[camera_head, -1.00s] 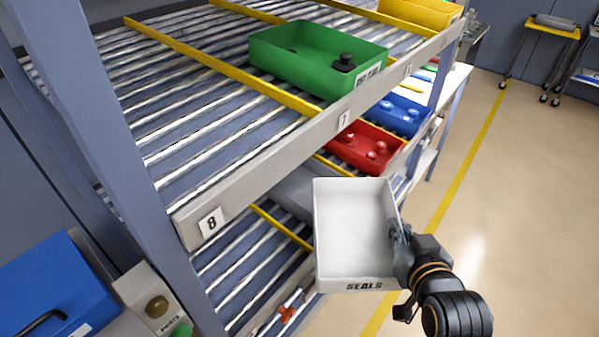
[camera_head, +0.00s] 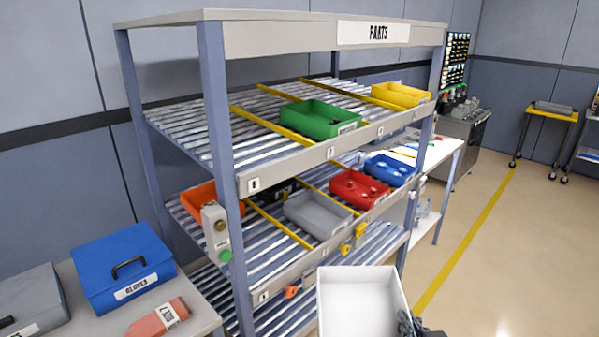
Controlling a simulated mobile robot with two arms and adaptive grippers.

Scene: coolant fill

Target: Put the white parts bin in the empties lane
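The white parts bin (camera_head: 352,297) is at the bottom of the view, in front of the flow rack; its inside looks empty. Its lower end is cut off by the picture edge. My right gripper (camera_head: 407,322) is at the bin's right wall and appears shut on it; its fingertips are only partly visible. The rack has a top roller level with a bare lane (camera_head: 190,135) at the left, a middle level and a low roller level (camera_head: 385,240). No lane label reading "empties" is legible. My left gripper is not in view.
The top level holds a green bin (camera_head: 318,120) and a yellow bin (camera_head: 402,95). The middle level holds grey (camera_head: 318,214), red (camera_head: 358,189), blue (camera_head: 390,169) and orange (camera_head: 198,200) bins. A blue case (camera_head: 122,268) stands on the left bench.

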